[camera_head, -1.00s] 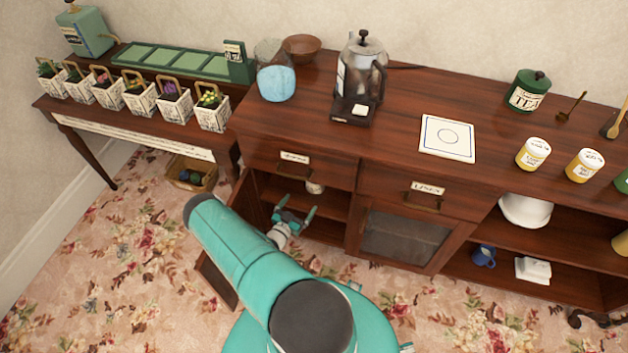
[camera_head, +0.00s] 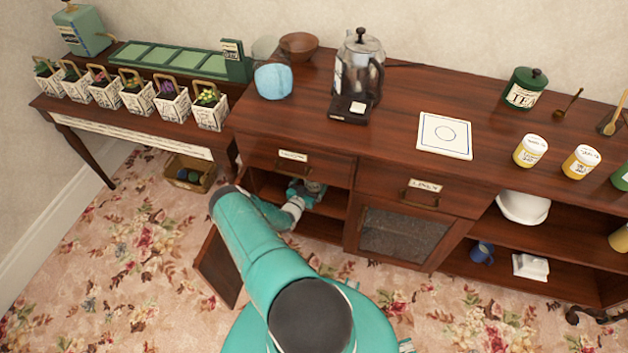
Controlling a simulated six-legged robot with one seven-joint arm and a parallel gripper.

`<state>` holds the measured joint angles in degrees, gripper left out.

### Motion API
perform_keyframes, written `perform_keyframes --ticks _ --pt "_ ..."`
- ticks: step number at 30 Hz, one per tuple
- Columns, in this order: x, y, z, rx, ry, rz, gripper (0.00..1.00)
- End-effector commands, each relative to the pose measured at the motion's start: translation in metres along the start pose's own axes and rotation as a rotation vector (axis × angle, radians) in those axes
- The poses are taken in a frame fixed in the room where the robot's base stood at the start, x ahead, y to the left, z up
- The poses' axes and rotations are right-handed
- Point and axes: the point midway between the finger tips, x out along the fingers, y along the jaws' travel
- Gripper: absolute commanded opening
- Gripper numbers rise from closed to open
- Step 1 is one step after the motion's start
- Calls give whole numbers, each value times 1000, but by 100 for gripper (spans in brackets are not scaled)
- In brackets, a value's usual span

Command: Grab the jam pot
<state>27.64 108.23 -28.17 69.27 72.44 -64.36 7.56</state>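A small pale pot, perhaps the jam pot (camera_head: 315,187), sits on the upper shelf inside the open left cupboard of the sideboard. It is small and partly hidden, so its label cannot be read. My gripper (camera_head: 308,189) is inside this cupboard, right at the pot. The fingers are too small and overlapped to tell whether they touch or close on it.
The sideboard (camera_head: 420,90) frames the cupboard opening, with a drawer (camera_head: 290,165) just above my gripper. The open cupboard door (camera_head: 220,268) stands left of my arm. A glass-fronted door (camera_head: 403,236) is shut at the right. The flowered carpet in front has free room.

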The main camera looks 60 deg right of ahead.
Motion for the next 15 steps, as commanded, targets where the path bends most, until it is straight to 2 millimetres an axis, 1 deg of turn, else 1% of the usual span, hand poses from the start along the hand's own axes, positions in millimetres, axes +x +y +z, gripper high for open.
perform_keyframes --ticks 2,5,9,12,15 --pt "0 0 0 0 0 0 97" --pt "0 0 0 0 0 0 79" --pt "-1 0 0 0 0 0 52" --pt "-1 0 0 0 0 0 34" --pt "0 0 -1 1 2 0 33"
